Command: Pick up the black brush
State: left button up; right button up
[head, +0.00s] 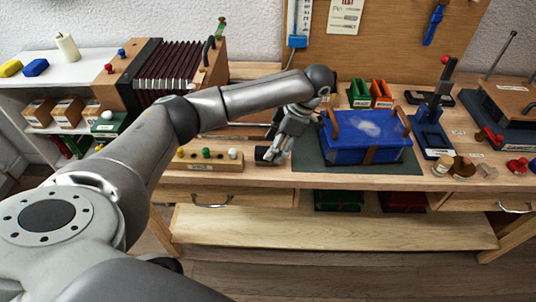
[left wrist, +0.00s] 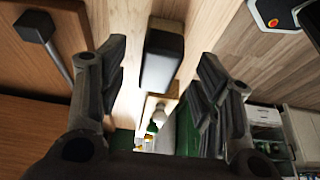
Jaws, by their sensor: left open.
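The black brush (head: 262,154) looks like a small dark block at the front of the bench top, just right of the wooden peg block. In the left wrist view the brush (left wrist: 162,60) shows as a black rounded block between the two finger lines, near the fingertips. My left gripper (head: 274,155) reaches down over the bench front beside the brush. In the wrist view my left gripper (left wrist: 162,65) is open, with a gap on both sides of the brush. Contact is not visible. My right gripper is out of view.
A wooden block with coloured pegs (head: 210,160) stands left of the gripper. A blue case (head: 366,140) on a dark mat (head: 312,163) stands close on the right. A bellows box (head: 165,70) is behind left. The bench front edge and drawer (head: 215,192) are just below.

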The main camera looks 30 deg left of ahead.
aim_at(267, 149)
pick_arm(q)
jog(key=a+f, duration=0.1)
jog(key=s+a+f+p, duration=0.1)
jog(key=f, duration=0.1)
jog(key=shift+s, duration=0.2)
jog(key=shift+a+f, duration=0.1)
jog(key=shift+f, duration=0.15)
jog(key=shift+c, duration=0.4)
jog(key=c, duration=0.9)
jog(key=shift+c, duration=0.7)
jog(key=shift+w+r+b, duration=0.1)
jog(key=shift+r+b, duration=0.3)
jog(key=shift+r, duration=0.3)
jog(key=shift+r+b, duration=0.35)
jog(key=shift+r, duration=0.4)
jog(key=s+d+r+p, duration=0.1)
jog(key=s+d+r, duration=0.7)
jog(key=d+r, duration=0.2)
jog(key=shift+s+d, duration=0.4)
jog(key=shift+d, duration=0.2)
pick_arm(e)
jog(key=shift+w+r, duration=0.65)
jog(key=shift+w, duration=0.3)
